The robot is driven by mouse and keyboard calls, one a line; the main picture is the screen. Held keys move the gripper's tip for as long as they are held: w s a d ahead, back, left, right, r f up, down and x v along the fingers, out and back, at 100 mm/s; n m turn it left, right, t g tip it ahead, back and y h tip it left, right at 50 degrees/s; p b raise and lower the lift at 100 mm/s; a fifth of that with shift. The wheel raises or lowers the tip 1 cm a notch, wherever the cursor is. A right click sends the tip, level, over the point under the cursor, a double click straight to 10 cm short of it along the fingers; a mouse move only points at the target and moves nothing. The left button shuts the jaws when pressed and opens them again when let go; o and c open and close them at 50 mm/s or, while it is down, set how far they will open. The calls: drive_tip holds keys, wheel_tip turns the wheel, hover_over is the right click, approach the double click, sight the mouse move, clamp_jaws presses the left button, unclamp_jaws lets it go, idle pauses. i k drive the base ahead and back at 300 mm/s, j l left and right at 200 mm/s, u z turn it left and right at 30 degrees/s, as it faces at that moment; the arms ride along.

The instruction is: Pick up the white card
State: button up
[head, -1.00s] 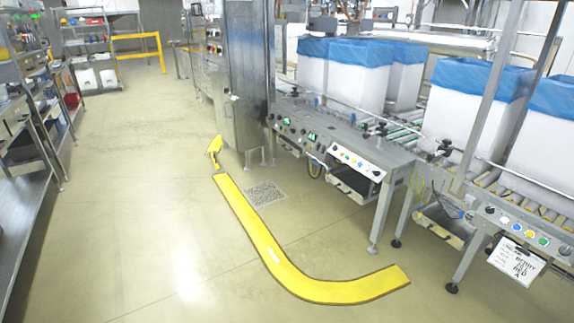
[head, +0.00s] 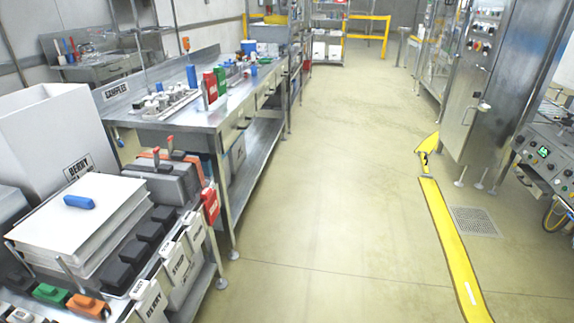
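Several white cards hang along the front edge of the near-left bench. A stack of large white sheets (head: 125,205) lies on the same bench with a blue object (head: 79,202) on top. I cannot tell which white piece is the task's card. My gripper is not in view.
A white box (head: 45,135) and dark blocks (head: 150,230) crowd the near bench. A steel table (head: 228,115) with a "SAMPLES" sign stands beyond. The pale floor (head: 330,200) is clear. A yellow floor strip (head: 445,240) and steel cabinet (head: 490,110) are at right.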

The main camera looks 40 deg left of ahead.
sight(177, 264)
drive_tip(key=k+l+u, duration=0.1)
drive_tip(key=u, duration=1.8)
drive_tip(key=i+l+u, duration=0.4)
drive_tip(key=i, duration=0.3)
drive_tip(key=l, duration=0.1)
